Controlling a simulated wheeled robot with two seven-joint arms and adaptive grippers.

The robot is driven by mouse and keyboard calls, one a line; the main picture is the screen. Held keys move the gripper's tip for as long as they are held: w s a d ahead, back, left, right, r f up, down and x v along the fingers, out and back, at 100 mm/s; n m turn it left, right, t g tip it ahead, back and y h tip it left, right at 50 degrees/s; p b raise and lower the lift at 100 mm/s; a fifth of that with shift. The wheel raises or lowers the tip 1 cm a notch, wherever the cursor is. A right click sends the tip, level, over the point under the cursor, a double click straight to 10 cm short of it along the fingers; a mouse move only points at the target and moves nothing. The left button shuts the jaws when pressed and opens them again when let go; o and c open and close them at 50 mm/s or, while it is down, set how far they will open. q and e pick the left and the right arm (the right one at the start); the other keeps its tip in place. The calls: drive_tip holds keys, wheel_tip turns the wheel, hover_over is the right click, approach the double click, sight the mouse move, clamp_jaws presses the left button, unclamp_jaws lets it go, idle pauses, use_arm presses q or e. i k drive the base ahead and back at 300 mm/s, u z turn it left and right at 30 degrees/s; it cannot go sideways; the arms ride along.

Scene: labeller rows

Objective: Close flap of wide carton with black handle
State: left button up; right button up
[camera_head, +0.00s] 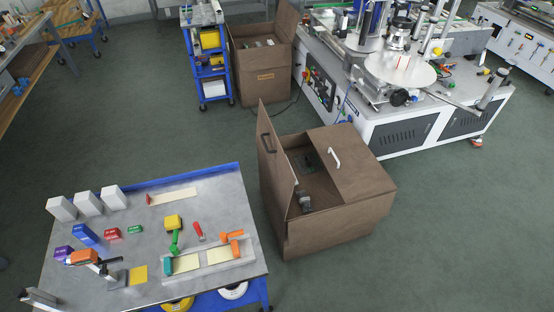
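The wide brown carton (330,225) stands on the floor right of the work table. Its left flap (279,172) stands up nearly upright and bears a black handle (267,142). Its right flap (350,160) lies flat over the right part of the opening and bears a white handle (335,157). Through the gap between the flaps I see a dark green part and a grey part (305,201) inside. Neither of my grippers can be made out in this view.
The work table (215,205) at lower left, close to the carton, bears white boxes, coloured small boxes and tools. A blue cart (213,88) and another open carton (262,85) stand behind. A labelling machine (400,135) is at upper right. The floor right and front of the carton is clear.

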sight(282, 178)
drive_tip(key=z, duration=0.15)
drive_tip(key=k, duration=0.25)
drive_tip(key=u, duration=0.9)
drive_tip(key=i, duration=0.85)
drive_tip(key=u, duration=0.2)
